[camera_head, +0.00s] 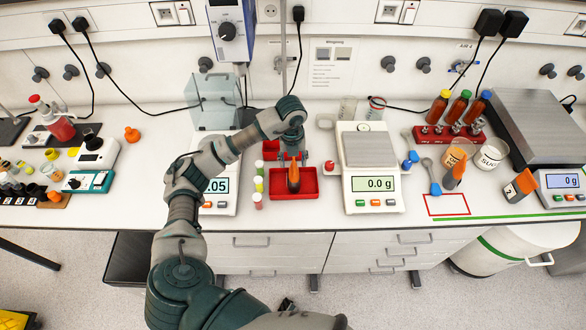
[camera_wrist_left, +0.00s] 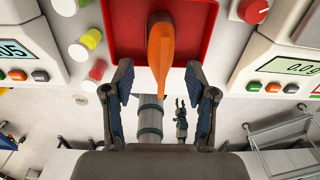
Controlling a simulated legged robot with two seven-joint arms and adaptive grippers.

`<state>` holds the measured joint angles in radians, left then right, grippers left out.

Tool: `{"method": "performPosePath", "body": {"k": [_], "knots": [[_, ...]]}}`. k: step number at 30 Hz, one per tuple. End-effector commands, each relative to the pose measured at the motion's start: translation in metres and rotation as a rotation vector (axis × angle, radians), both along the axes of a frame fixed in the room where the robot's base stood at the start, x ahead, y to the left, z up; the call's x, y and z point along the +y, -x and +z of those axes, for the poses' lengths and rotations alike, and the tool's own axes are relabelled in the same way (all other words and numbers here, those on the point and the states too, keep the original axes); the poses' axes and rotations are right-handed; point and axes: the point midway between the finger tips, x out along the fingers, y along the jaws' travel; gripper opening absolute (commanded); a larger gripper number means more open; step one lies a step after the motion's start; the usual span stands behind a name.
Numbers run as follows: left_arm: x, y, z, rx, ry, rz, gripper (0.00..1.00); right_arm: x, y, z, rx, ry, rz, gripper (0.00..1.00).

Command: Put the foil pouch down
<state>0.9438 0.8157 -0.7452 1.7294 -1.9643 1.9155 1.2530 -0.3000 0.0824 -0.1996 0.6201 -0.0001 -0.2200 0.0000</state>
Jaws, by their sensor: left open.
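The foil pouch (camera_head: 293,180), orange with a dark part, stands in the red tray (camera_head: 307,190) in the head view. In the left wrist view the pouch (camera_wrist_left: 160,48) shows narrow and orange, over the red tray (camera_wrist_left: 125,30). My left gripper (camera_head: 292,157) is open just behind the pouch. In the left wrist view its two fingers (camera_wrist_left: 161,92) are apart, with the pouch's lower end in the gap between them; I see no finger touching it. A small pronged part (camera_wrist_left: 181,108) below looks like my right gripper; its opening is too small to judge.
A balance (camera_head: 372,190) reading 0.0 g stands right of the tray. Small coloured vials (camera_head: 258,184) stand close at its left, beside another balance (camera_head: 217,205).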

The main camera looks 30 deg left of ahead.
Motion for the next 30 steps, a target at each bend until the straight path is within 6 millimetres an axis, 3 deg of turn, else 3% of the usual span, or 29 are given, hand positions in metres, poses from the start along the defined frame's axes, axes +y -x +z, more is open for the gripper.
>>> {"method": "performPosePath", "body": {"k": [6,10,30], "knots": [[0.001,0.0,0.044,-0.002,0.0,0.0,0.57,0.001,0.0,-0.004,0.0,-0.002,-0.001,0.4],[0.001,0.001,0.058,-0.002,0.001,0.001,0.57,0.003,0.0,-0.003,0.001,-0.003,-0.002,0.4],[0.001,0.001,0.061,0.0,0.001,0.0,0.57,0.004,0.0,-0.003,0.0,-0.004,-0.002,0.4]]}}
